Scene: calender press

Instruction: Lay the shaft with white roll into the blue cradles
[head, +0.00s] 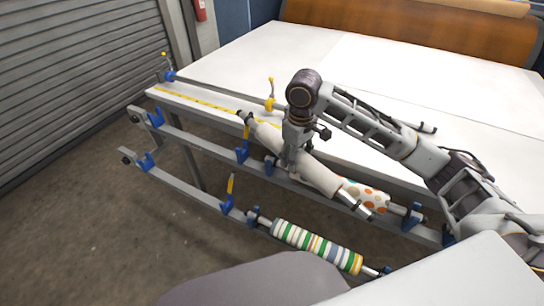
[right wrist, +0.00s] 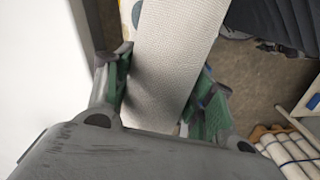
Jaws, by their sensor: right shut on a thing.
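The shaft with the white roll (head: 319,173) slants from upper left to lower right above the press's front rails. My right gripper (head: 292,158) is shut around the roll from above, left of its middle. In the right wrist view the textured white roll (right wrist: 168,55) runs between the green-padded fingers (right wrist: 162,97). Blue cradles show on the rails at the left (head: 153,118), near the middle (head: 242,154) and at the right (head: 413,219). Whether the shaft touches any cradle is not clear. My left gripper is not in view.
A spotted roll (head: 365,197) lies partly hidden behind the white one. A striped roll (head: 318,246) sits on the lower rail. A yellow-handled latch (head: 230,187) stands up beside it. The white table (head: 230,65) is mostly bare. More rolls (right wrist: 290,150) show in the wrist view.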

